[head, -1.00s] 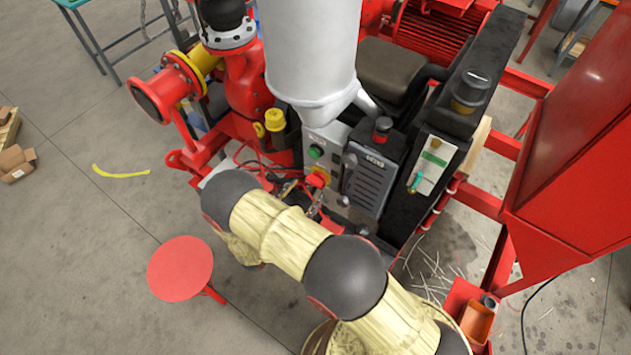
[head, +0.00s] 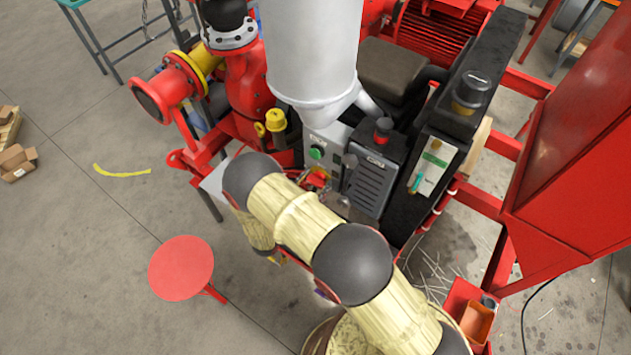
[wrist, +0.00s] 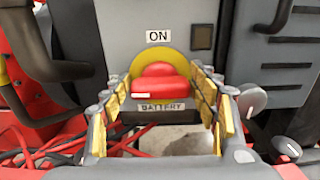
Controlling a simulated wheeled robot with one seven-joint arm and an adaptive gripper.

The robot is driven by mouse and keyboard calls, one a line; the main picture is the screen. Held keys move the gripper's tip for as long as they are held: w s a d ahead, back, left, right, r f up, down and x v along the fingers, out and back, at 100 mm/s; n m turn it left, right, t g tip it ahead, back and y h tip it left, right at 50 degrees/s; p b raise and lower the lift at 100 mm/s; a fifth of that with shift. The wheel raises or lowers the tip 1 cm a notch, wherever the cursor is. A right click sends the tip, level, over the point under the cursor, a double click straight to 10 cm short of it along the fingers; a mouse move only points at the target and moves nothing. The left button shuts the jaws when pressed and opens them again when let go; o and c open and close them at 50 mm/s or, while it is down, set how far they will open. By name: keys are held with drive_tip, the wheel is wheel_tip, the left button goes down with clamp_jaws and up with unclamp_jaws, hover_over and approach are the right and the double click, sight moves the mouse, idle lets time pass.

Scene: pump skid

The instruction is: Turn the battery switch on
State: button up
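The battery switch (wrist: 158,82) is a red knob on a round yellow plate, on a grey panel. A label "ON" (wrist: 159,36) is above it and a label "BATTERY" (wrist: 162,106) is below. A short white mark shows at the knob's lower left edge. My gripper (wrist: 163,86) is open, with one yellow-padded finger on each side of the knob. I cannot tell whether the fingers touch it. In the head view the red and yellow of the battery switch (head: 318,178) show just past my wrist, and the gripper is mostly hidden by my arm.
A green button (head: 316,153) sits on the panel above the switch. A black lever (head: 349,165) stands close on its right. Red cables (wrist: 50,150) run below left in the wrist view. A red round stool (head: 181,267) stands on open floor at left.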

drive_tip(key=c, duration=0.6)
drive_tip(key=shift+c, duration=0.7)
drive_tip(key=shift+m+b, duration=0.3)
drive_tip(key=m+b, duration=0.2)
drive_tip(key=shift+f+m+b, duration=0.15)
drive_tip(key=shift+m+b, duration=0.15)
drive_tip(key=shift+b, duration=0.05)
drive_tip(key=m+b, duration=0.4)
drive_tip(key=shift+d+m, duration=0.1)
drive_tip(key=shift+m, duration=0.2)
drive_tip(key=m+b, duration=0.6)
drive_tip(key=shift+s+d+f, duration=0.1)
drive_tip(key=shift+f, duration=0.15)
drive_tip(key=m+b, duration=0.4)
drive_tip(key=shift+b, duration=0.3)
drive_tip(key=shift+r, duration=0.1)
